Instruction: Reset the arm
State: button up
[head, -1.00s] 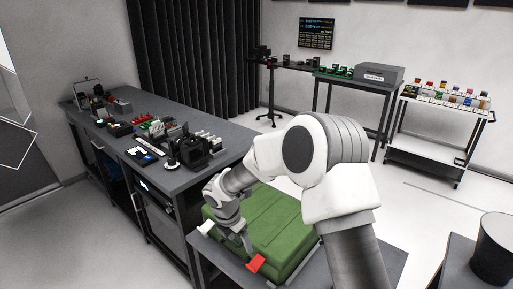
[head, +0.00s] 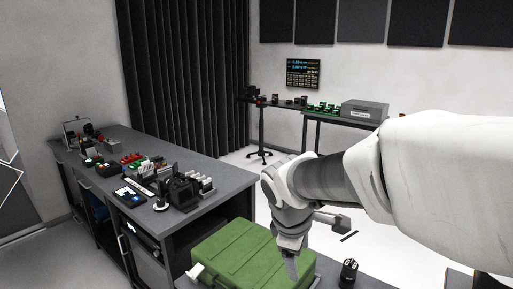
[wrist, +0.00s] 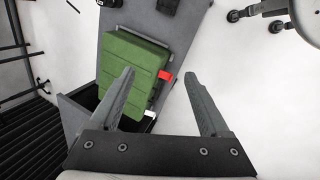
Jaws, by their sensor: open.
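My arm reaches in from the right in the head view. My gripper (head: 290,262) hangs pointing down, in front of the right part of a green case (head: 232,252). In the wrist view my gripper (wrist: 158,95) shows two fingers spread wide with nothing between them. The green case (wrist: 130,68) lies below and beyond the fingertips, apart from them, with a red latch (wrist: 165,76) at its right edge.
A long dark workbench (head: 215,189) with several small devices runs along the left. A desk with a grey box (head: 365,110) and a wall screen (head: 303,73) stand at the back. A small black object (head: 348,271) sits right of the case. White floor lies between.

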jog(key=s+d+r+m+t+y, duration=0.1)
jog(key=s+d+r+m, duration=0.1)
jog(key=s+m, duration=0.4)
jog(key=s+d+r+m+t+y, duration=0.1)
jog(key=s+d+r+m, duration=0.1)
jog(key=s+m, duration=0.5)
jog(key=shift+s+d+r, duration=0.2)
jog(key=shift+s+d, duration=0.5)
jog(key=shift+s, duration=0.9)
